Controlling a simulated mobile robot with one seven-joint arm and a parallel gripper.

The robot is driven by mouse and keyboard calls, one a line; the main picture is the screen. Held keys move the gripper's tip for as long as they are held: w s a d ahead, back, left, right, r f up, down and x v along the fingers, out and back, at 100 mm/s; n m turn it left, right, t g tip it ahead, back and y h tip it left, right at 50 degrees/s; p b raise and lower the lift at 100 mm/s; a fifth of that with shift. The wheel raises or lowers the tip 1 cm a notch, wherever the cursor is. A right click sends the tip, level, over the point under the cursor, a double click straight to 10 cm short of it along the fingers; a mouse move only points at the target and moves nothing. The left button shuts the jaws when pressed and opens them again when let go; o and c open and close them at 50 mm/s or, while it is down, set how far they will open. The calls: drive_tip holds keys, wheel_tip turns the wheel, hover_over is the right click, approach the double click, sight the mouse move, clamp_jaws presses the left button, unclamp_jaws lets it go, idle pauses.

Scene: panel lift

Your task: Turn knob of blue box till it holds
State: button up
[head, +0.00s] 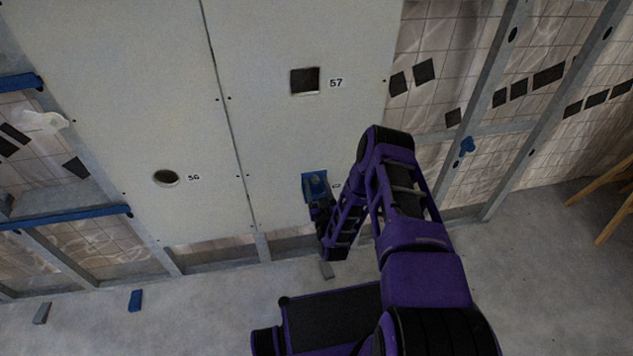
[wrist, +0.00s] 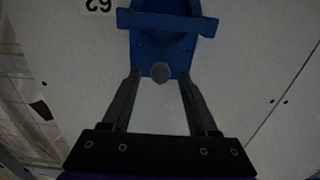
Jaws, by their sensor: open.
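The blue box (head: 314,184) is on the white wall panel, low on its right part. In the wrist view the blue box (wrist: 163,48) is at the top, with a blue bar across it. A grey round knob (wrist: 160,72) shows at the edge of the box nearest my gripper. My gripper (wrist: 161,78) is open, one fingertip on each side of the knob, with visible gaps between. Whether the tips are level with the knob in depth, I cannot tell. In the head view my gripper (head: 319,205) is just below the box, and the knob is not discernible.
The white panels (head: 310,130) have a square opening (head: 305,81) marked 57 and a round one (head: 166,177) marked 56. Bare metal studs (head: 477,110) stand at right. A blue block (head: 135,300) lies on the grey floor, which is mostly clear.

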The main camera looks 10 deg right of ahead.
clamp_jaws()
drive_tip(key=shift+m, duration=0.3)
idle(0.3)
drive_tip(key=m, duration=0.3)
drive_tip(key=shift+d, duration=0.1)
drive_tip(key=m, duration=0.5)
drive_tip(key=shift+d, duration=0.1)
drive_tip(key=m, duration=0.5)
drive_tip(key=shift+f, duration=0.1)
drive_tip(key=shift+m, duration=2.1)
